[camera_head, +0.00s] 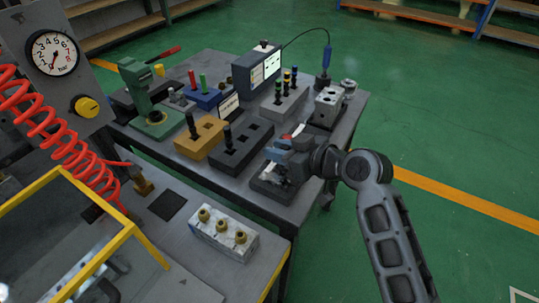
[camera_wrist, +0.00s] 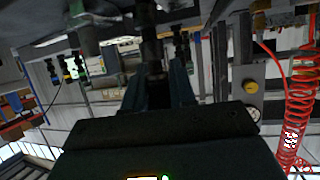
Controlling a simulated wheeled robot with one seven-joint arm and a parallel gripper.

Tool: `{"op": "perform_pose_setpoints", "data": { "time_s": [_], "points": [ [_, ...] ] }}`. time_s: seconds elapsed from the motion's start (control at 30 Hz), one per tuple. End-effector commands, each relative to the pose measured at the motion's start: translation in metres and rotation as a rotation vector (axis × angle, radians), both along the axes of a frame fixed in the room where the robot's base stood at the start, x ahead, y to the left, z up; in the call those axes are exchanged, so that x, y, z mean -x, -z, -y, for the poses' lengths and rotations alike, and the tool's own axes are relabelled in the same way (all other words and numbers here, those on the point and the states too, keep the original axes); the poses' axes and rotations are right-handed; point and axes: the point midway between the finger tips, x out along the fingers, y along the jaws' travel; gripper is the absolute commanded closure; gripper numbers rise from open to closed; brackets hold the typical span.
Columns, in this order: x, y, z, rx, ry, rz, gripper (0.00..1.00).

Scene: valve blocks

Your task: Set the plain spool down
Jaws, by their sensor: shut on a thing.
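My gripper (camera_head: 284,150) is over the front right part of the far table, above a grey fixture (camera_head: 268,184). In the wrist view my gripper (camera_wrist: 155,85) is shut on a dark, plain-looking spool (camera_wrist: 152,48), which stands out between the two fingers. The head view does not show the held spool clearly; the gripper hides it. I cannot tell whether its end touches anything. Other black spools stand upright in an ochre block (camera_head: 203,139) and in a dark grey block (camera_head: 246,152), left of my gripper.
A grey block with black and yellow banded spools (camera_head: 286,84), a blue block (camera_head: 203,96), a green press (camera_head: 140,90) and a screen (camera_head: 262,70) stand behind. A metal block (camera_head: 327,106) is at the right. A white block with brass fittings (camera_head: 223,236) is on the near bench.

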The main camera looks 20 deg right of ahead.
Motion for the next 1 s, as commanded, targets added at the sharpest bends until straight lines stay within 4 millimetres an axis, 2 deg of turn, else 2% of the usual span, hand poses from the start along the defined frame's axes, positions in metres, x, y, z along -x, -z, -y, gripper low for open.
{"op": "perform_pose_setpoints", "data": {
  "time_s": [0.03, 0.47, 0.5, 0.7, 0.73, 1.0],
  "points": [
    [0.0028, 0.0092, 0.0025, -0.001, 0.001, 0.001, 1.0],
    [0.0041, 0.0126, 0.0035, 0.0, 0.001, 0.001, 1.0],
    [0.0041, 0.0114, 0.0036, 0.0, 0.001, 0.0, 0.71],
    [0.0042, 0.0113, 0.0035, 0.0, 0.001, 0.0, 0.52],
    [0.0042, 0.0113, 0.0035, 0.0, 0.001, 0.0, 0.49],
    [0.0041, 0.0093, 0.0034, 0.0, 0.001, 0.0, 0.49]
  ]
}}
